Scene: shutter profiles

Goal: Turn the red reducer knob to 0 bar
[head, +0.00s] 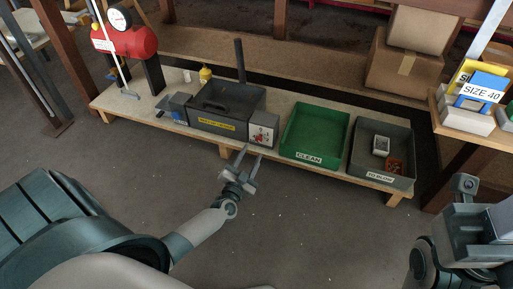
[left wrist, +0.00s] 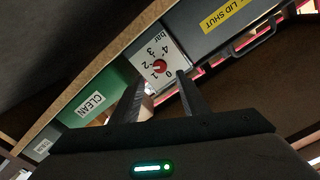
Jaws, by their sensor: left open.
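The red reducer knob (left wrist: 159,66) sits in the middle of a white dial face marked 0 to 4 bar, which looks upside down in the left wrist view. I cannot tell for sure which number it points at. In the head view the dial face (head: 263,132) is on the front of a small grey box at the bench's front edge, and the knob is very small. My left gripper (head: 249,155) is open and empty, just in front of and below the dial. In the left wrist view its fingertips (left wrist: 162,75) appear either side of the knob's lower part, apart from it.
A grey case (head: 228,98) labelled about its lid stands left of the dial. A green CLEAN bin (head: 317,122) and a grey bin (head: 383,150) holding small parts stand right. A red tank (head: 128,42) with a gauge is far left. The floor before the bench is clear.

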